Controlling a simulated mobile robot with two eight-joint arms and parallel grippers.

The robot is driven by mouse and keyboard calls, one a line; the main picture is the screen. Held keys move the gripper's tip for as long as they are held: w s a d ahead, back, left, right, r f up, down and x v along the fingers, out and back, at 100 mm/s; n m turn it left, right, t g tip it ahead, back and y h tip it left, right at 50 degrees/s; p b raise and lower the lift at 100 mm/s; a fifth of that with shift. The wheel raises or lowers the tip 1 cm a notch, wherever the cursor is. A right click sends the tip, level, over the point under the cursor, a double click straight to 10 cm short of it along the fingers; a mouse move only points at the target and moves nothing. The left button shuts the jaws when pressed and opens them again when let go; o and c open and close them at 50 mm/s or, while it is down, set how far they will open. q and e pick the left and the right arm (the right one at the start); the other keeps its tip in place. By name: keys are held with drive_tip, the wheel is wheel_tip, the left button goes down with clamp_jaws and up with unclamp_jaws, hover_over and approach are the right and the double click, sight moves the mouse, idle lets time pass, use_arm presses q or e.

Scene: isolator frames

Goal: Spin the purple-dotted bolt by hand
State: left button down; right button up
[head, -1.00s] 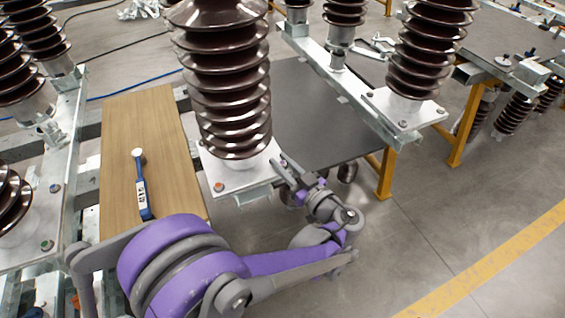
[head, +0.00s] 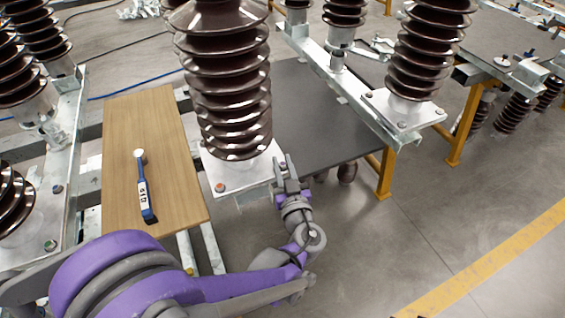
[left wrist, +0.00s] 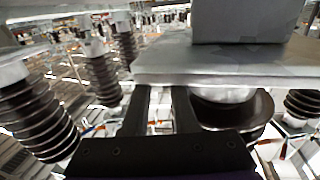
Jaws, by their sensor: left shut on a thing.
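The brown ribbed insulator (head: 232,110) stands upright on a square metal base plate (head: 238,176). My left gripper (head: 287,172) is at the right corner of this plate, its fingers closed around a bolt there. The fingers and plate edge hide the bolt, and I cannot make out its purple dot. In the left wrist view the two fingers (left wrist: 162,100) reach up to the edge of the metal plate (left wrist: 165,62), with a gap between them. Another bolt, with a reddish-orange dot (head: 220,187), shows at the front corner of the plate. My right gripper is not in view.
A wooden board (head: 150,130) at the left carries a blue tool with a white head (head: 146,192). A dark grey tabletop (head: 320,115) lies behind my gripper. Another insulator (head: 415,60) stands at the right. The floor at the lower right is clear.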

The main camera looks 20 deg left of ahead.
use_arm(q)
drive_tip(key=shift+m+t+h+p, duration=0.3)
drive_tip(key=shift+m+t+h, duration=0.95)
drive_tip(key=shift+h, duration=0.65)
drive_tip(key=shift+m+h, duration=0.3)
drive_tip(key=shift+m, duration=0.05)
drive_tip(key=c, duration=0.7)
unclamp_jaws()
drive_tip(key=shift+s, duration=0.1)
drive_tip(key=v, duration=1)
drive_tip(key=shift+s+d, duration=0.2)
drive_tip(key=shift+s, duration=0.05)
